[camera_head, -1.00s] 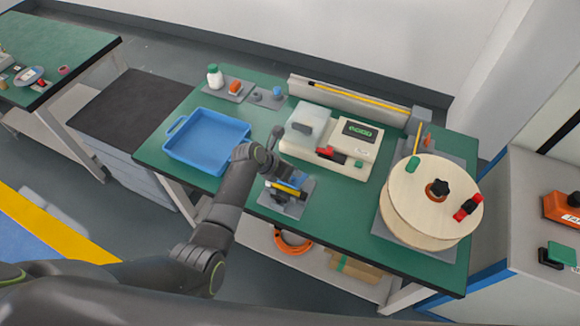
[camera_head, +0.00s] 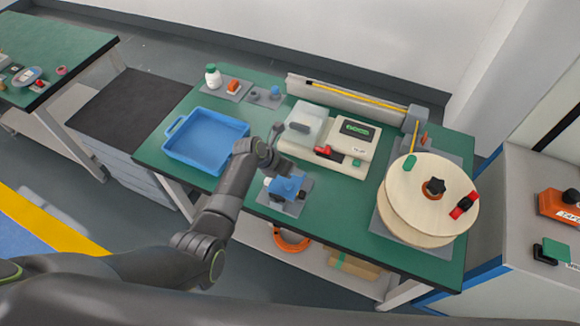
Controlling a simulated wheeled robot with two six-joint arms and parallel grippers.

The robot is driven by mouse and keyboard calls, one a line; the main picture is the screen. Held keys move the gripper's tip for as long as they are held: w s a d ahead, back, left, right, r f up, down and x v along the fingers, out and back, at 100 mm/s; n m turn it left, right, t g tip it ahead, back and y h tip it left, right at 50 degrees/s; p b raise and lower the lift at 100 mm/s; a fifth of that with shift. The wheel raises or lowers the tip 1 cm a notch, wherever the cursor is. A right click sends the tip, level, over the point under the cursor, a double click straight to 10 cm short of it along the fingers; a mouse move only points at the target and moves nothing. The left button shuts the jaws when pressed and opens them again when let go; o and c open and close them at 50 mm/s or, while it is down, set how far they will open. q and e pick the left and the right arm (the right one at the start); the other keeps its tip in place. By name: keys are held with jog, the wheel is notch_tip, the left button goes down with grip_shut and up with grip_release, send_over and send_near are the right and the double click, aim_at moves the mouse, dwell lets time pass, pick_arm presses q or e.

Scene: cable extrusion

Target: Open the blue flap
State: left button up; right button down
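The blue flap (camera_head: 287,187) belongs to a small device on a grey base plate (camera_head: 296,208) near the front edge of the green bench. Its blue face shows broadly, and I cannot tell for certain how far it is open. My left gripper (camera_head: 277,133) is just above and behind the device, in front of the beige machine. It appears apart from the flap. Its fingers are too small and dark to tell whether they are open or shut. My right gripper is not in view.
A blue tray (camera_head: 174,135) lies to the left of the device. The beige machine (camera_head: 345,160) stands behind it, and a wooden cable reel (camera_head: 408,205) stands to the right. Bare green bench top (camera_head: 335,200) lies between device and reel.

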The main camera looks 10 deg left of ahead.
pick_arm(q)
jog(key=shift+s+a+r, duration=0.2)
jog(key=shift+a+r, duration=0.1)
jog(key=shift+r, duration=0.2)
jog(key=v, duration=1.6)
jog(key=shift+a, duration=0.1)
